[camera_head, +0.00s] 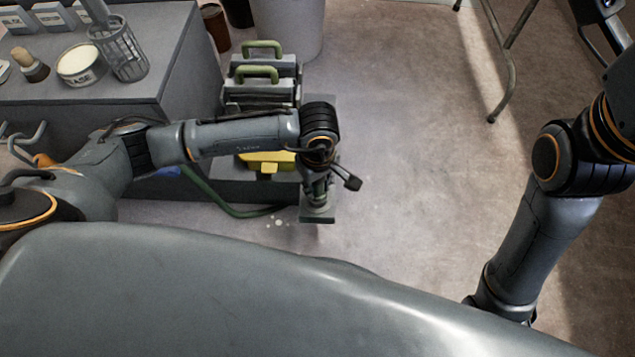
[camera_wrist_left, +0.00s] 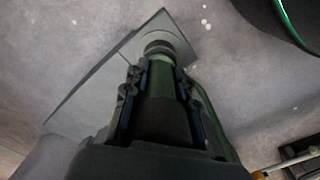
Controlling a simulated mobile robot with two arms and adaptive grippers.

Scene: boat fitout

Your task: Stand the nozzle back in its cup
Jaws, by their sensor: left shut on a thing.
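My left gripper (camera_head: 318,197) points down over the floor, right of the bench's lower front. In the left wrist view, its fingers (camera_wrist_left: 165,95) are shut around the nozzle (camera_wrist_left: 160,62), a green-grey cylinder with a dark ringed collar at its far end. A flat grey plate (camera_wrist_left: 100,85) lies beyond the collar; its pale round patch is next to the collar. I cannot tell whether they touch. In the head view a small grey-green plate (camera_head: 317,216) shows below the gripper. I cannot make out the cup for certain. My right arm is at the right, its hand cut off or unclear.
A grey bench (camera_head: 150,88) with a wire basket (camera_head: 122,52) and tins is at upper left. Stacked cases with green handles (camera_head: 262,72) and a yellow box (camera_head: 266,162) stand beside it. A green hose (camera_head: 215,197) curves along the floor. Open floor (camera_head: 420,130) lies to the right.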

